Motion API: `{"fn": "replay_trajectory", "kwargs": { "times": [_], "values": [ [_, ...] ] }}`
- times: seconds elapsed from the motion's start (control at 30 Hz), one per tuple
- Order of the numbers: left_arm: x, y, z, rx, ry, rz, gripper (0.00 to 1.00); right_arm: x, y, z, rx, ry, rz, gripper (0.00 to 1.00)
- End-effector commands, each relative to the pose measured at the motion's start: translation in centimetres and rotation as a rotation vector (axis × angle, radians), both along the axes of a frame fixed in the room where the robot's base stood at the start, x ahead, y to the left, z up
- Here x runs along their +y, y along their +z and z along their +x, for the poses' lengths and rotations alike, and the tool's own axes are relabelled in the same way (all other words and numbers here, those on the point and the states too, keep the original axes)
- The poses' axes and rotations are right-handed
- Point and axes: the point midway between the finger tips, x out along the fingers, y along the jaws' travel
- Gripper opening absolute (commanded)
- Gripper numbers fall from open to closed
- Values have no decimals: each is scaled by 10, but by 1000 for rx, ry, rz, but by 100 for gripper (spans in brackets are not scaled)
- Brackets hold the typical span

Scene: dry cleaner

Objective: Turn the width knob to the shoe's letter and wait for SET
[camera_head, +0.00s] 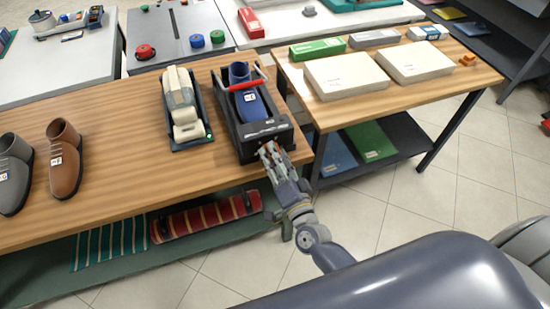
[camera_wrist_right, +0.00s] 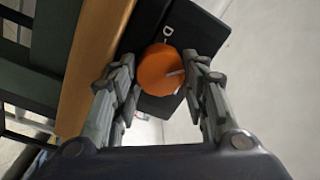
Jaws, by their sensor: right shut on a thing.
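A black shoe machine (camera_head: 228,122) stands at the right end of the wooden table, holding a blue shoe (camera_head: 239,72) with a small white tag (camera_head: 250,97) whose letter is too small to read. A red handle (camera_head: 247,86) crosses over the shoe. My right gripper (camera_head: 268,150) is at the machine's front face. In the right wrist view its fingers are shut on the round orange knob (camera_wrist_right: 158,70), one on each side. The knob has a white pointer line toward the right finger. A white mark like a D (camera_wrist_right: 168,32) shows beside it. I cannot read any SET display. My left gripper is not in view.
A brown shoe (camera_head: 66,165) and a grey shoe (camera_head: 14,178) are farther left. A side table (camera_head: 322,117) with boxes stands close to the right.

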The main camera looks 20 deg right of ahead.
Motion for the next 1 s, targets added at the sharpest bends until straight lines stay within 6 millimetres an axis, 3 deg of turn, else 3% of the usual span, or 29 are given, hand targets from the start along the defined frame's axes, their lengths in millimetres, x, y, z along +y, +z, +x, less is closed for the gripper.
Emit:
{"fn": "replay_trajectory", "kwargs": {
  "times": [0.3, 0.87, 0.9, 0.97, 1.0],
  "values": [
    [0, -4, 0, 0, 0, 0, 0, -1, 0, 0, 1, -2, 123, 17],
    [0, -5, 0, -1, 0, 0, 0, -1, 0, 1, 3, -3, 150, 17],
    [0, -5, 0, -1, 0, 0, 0, -1, 0, 1, 3, -3, 149, 50],
    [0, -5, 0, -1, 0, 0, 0, -1, 0, 0, 3, -2, 148, 62],
    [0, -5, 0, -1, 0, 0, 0, -1, 0, 0, 3, -2, 148, 62]
  ]
}}
